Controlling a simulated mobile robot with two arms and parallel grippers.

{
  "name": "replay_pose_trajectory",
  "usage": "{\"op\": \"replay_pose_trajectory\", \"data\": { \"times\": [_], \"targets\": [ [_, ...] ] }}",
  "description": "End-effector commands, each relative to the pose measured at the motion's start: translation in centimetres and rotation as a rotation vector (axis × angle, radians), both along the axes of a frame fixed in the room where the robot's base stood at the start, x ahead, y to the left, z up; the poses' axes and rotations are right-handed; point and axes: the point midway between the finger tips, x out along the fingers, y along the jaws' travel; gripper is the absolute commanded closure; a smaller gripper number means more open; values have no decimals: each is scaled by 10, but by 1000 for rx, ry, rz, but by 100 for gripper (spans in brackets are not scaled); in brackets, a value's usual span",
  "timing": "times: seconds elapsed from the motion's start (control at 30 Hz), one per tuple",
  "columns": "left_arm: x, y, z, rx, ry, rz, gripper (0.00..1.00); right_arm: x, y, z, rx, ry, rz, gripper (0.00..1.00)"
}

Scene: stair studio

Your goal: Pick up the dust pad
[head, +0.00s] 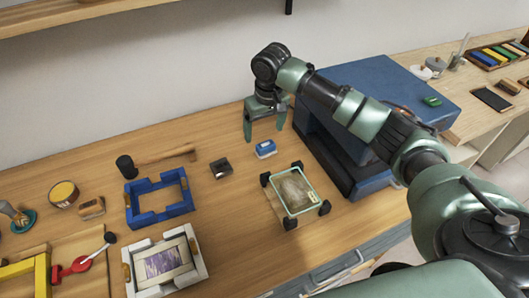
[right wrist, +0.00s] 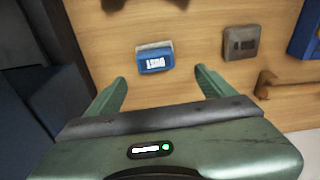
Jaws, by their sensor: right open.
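A small blue block with a white top and a printed label, which looks to be the dust pad (head: 265,149), lies on the wooden bench. It also shows in the right wrist view (right wrist: 155,60), just beyond the gap between my fingertips. My right gripper (head: 265,134) is open and empty, pointing down above the bench behind the pad. In the right wrist view its two green fingers (right wrist: 159,75) are spread apart, and nothing is between them. My left gripper is not in view.
A small dark block (head: 220,168) lies left of the pad. A framed picture with black corner pieces (head: 293,190) lies in front, and a large blue case (head: 375,95) stands right. A mallet (head: 160,156) and a blue frame (head: 160,213) are further left.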

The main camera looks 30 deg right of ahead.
Motion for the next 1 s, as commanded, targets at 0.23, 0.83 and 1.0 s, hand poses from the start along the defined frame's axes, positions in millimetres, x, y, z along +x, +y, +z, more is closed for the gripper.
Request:
{"op": "replay_pose_trajectory", "data": {
  "times": [0.23, 0.83, 1.0],
  "targets": [
    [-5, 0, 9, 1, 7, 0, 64, 0, -2, -26, -2, 4, 0, 16],
    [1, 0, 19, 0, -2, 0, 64, 1, -6, -72, -1, -1, 3, 22],
    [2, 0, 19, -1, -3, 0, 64, 1, -6, -71, -1, -1, 3, 69]
  ]
}}
